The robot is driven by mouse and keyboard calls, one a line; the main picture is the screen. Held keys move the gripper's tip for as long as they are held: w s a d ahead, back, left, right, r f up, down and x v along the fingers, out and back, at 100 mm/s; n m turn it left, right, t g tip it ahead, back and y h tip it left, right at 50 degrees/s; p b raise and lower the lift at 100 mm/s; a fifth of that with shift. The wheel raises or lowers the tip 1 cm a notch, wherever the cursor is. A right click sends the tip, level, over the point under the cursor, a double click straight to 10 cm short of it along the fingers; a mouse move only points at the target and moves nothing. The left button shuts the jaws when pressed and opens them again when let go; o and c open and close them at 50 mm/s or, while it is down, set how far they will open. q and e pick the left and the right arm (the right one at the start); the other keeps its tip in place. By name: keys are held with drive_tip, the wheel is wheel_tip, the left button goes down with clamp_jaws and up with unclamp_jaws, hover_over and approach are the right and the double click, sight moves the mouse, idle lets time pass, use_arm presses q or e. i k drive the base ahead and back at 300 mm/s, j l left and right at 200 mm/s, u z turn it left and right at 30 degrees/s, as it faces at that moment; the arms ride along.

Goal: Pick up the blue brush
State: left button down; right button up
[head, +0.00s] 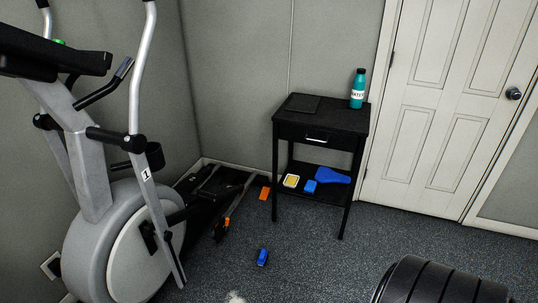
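Several blue things show in the head view, and I cannot tell for sure which one is the brush. A wide blue piece with a tapered end (333,175) lies on the lower shelf of the small black table (322,124). A small blue block-like piece (310,187) lies beside it to the left. Another small blue object with dark parts (262,257) lies on the grey floor, in front of the table and to its left. Neither of my grippers is in view.
A teal bottle (358,88) and a flat dark item (302,103) are on the tabletop. A yellow-and-white item (291,181) is on the shelf. An orange object (264,193) lies on the floor. An elliptical machine (131,244) stands left; a black ribbed object (432,285) is at lower right.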

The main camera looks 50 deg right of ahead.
sight(261, 259)
drive_tip(key=z, duration=1.4)
